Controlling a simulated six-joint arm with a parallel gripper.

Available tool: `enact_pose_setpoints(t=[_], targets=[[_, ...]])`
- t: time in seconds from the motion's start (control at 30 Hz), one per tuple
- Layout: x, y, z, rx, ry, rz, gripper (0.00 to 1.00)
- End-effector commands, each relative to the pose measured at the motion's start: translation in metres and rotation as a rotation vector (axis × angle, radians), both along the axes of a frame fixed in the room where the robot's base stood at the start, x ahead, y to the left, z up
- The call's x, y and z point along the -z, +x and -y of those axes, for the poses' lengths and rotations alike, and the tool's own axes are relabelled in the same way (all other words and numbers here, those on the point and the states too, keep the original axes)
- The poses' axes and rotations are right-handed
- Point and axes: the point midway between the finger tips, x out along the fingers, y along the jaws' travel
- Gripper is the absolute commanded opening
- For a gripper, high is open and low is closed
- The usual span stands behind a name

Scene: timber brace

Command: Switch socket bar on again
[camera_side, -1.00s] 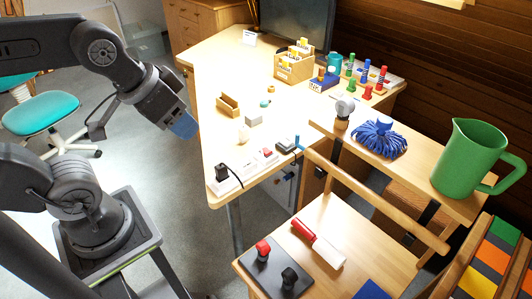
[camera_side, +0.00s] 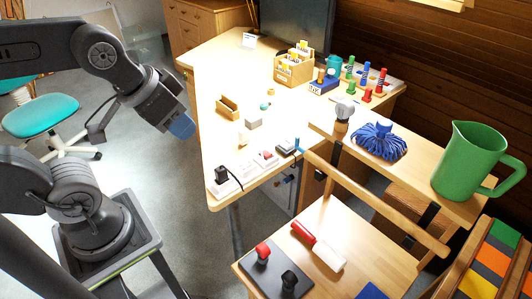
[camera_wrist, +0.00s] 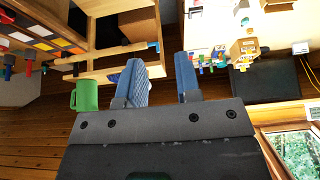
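The white socket bar (camera_side: 232,184) lies along the near left edge of the light wooden table in the side view. A black plug (camera_side: 221,175) with a dark cable stands at its left end. A small red switch (camera_side: 266,154) shows near its right end; its position is too small to tell. My gripper (camera_side: 182,127) hangs in the air to the left of the table, apart from the bar. In the wrist view its two blue fingers (camera_wrist: 163,80) are spread with an empty gap between them. I cannot make out the bar in the wrist view.
A green jug (camera_side: 468,160) and a blue brush-like bundle (camera_side: 379,141) stand on the right shelf. A red-handled tool (camera_side: 318,244) lies on the front bench.

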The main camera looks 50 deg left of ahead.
Motion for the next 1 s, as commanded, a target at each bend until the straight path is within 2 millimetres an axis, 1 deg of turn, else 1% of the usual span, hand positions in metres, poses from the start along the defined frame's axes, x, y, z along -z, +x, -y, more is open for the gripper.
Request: enact_pose_setpoints(t=[0.03, 0.07, 0.3, 1.0], targets=[[0.0000, 0.0000, 0.0000, 0.000, 0.000, 0.000, 0.27], [0.0000, 0.0000, 0.0000, 0.000, 0.000, 0.000, 0.24], [0.0000, 0.0000, 0.0000, 0.000, 0.000, 0.000, 0.01], [0.0000, 0.0000, 0.0000, 0.000, 0.000, 0.000, 0.00]])
